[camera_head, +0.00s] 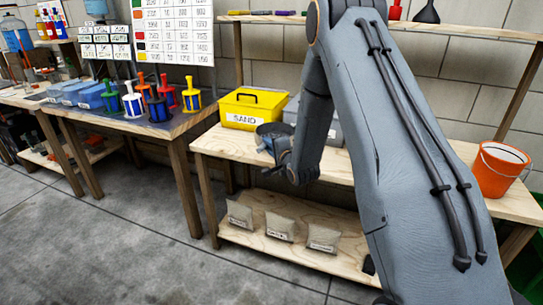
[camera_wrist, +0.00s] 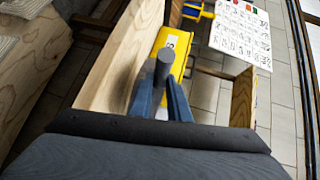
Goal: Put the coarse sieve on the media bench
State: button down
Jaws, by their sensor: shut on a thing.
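The coarse sieve (camera_head: 272,133) is a dark grey round pan, partly hidden by my arm in the head view. My gripper (camera_head: 278,163) is shut on it near the front edge of the wooden bench (camera_head: 232,148), which I take for the media bench. In the wrist view, my gripper (camera_wrist: 161,97) has its two blue-grey fingers close around a grey rounded piece (camera_wrist: 165,62), seen nearly end-on. Bench wood and a yellow box show beyond it. I cannot tell whether the sieve touches the bench top.
The yellow SAND box (camera_head: 252,108) stands behind the sieve, with a grey bin (camera_head: 332,128) beside it. An orange bucket (camera_head: 500,170) stands at the bench's right end. Small bags (camera_head: 280,227) lie on the lower shelf. The left table (camera_head: 120,119) holds several coloured filters.

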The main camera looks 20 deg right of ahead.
jog(key=shift+f, duration=2.25)
jog(key=c, duration=1.7)
grip_release()
jog(key=shift+o, duration=0.2)
